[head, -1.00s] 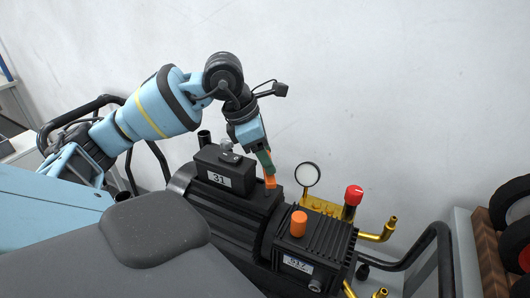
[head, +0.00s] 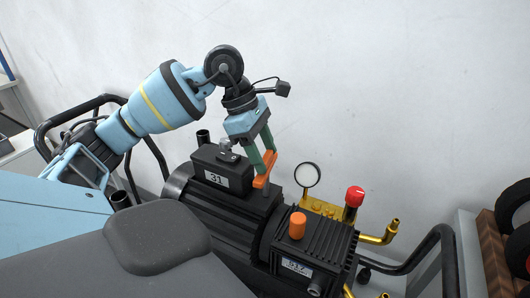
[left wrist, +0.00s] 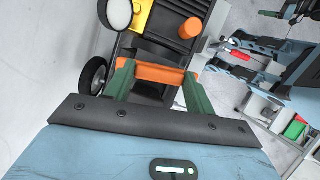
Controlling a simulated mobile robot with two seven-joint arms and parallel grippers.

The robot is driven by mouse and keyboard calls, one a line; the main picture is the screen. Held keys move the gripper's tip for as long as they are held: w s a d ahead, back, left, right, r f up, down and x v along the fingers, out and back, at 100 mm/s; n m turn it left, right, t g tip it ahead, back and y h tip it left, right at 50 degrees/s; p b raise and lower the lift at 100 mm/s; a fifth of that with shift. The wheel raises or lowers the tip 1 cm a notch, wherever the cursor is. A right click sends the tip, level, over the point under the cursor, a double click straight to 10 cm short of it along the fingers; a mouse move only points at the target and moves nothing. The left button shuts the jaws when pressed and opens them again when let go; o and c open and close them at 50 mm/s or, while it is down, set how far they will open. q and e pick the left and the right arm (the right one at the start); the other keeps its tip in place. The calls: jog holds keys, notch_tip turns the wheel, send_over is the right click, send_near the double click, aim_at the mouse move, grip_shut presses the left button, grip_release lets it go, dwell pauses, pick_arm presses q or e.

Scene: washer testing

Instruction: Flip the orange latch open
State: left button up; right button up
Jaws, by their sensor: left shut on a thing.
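The orange latch (head: 263,183) is a small bar on top of the dark pump motor (head: 232,208), beside the black switch box marked 31 (head: 218,165). My left gripper (head: 266,170) reaches down from above, with its green fingers at the latch. In the left wrist view the latch (left wrist: 158,75) spans the gap between the two green fingers (left wrist: 158,84), so the gripper is shut on it across its length. The latch's underside and hinge are hidden.
An orange cap (head: 298,226) stands on the pump head. A round gauge (head: 308,175), a red knob (head: 354,196) and brass fittings (head: 380,238) lie to the right. Black frame tubes (head: 440,235) curve around the machine. A plain wall (head: 400,80) is behind.

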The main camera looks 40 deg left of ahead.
pick_arm(q)
jog(key=shift+m+g, duration=0.3)
jog(key=shift+m, duration=0.6)
jog(key=o, duration=1)
jog(key=shift+r, duration=0.1)
jog(key=v, duration=0.7)
jog(key=shift+a+r, duration=0.25)
jog(key=shift+r, duration=0.05)
